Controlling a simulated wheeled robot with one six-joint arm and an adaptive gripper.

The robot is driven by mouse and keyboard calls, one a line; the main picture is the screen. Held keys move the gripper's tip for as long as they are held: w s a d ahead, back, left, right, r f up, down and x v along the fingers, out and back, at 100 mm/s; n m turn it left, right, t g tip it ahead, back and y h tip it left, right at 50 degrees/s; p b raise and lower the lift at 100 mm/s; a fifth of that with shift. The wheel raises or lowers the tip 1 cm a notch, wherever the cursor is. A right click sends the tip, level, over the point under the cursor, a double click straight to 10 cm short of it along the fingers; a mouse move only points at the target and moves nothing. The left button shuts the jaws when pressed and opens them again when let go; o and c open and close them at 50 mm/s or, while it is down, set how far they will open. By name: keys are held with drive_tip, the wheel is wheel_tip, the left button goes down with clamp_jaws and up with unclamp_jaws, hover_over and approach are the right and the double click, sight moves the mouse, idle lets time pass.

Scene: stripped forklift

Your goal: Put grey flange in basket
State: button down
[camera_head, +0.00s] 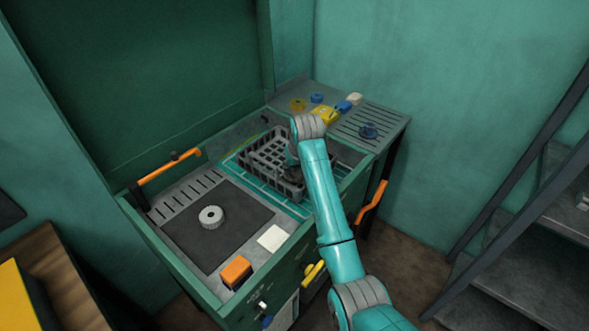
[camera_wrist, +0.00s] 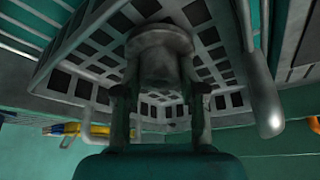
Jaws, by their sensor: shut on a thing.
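The grey basket (camera_head: 262,158), with slotted walls, sits on the teal-lined right part of the bench. Its grid of openings fills much of the wrist view (camera_wrist: 95,50). In the wrist view, my gripper (camera_wrist: 160,85) is shut on a grey flange (camera_wrist: 160,42) with a wide round end and a narrower body. In the head view, my gripper (camera_head: 292,174) is at the basket's right side, partly hidden by my arm; the held flange is hard to make out there. I cannot tell whether the flange touches the basket.
A grey ring-shaped part (camera_head: 211,216) lies on the dark mat (camera_head: 190,237). An orange block (camera_head: 236,272) and a white square (camera_head: 273,238) are near the front edge. Yellow and blue parts (camera_head: 326,114) lie behind the basket. Orange handles (camera_head: 170,165) rise at the bench sides.

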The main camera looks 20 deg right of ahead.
drive_tip(key=shift+f, duration=0.4)
drive_tip(key=shift+f, duration=0.1)
drive_tip(key=c, duration=0.7)
unclamp_jaws()
drive_tip(key=v, duration=1.2)
drive_tip(key=shift+s, duration=0.15)
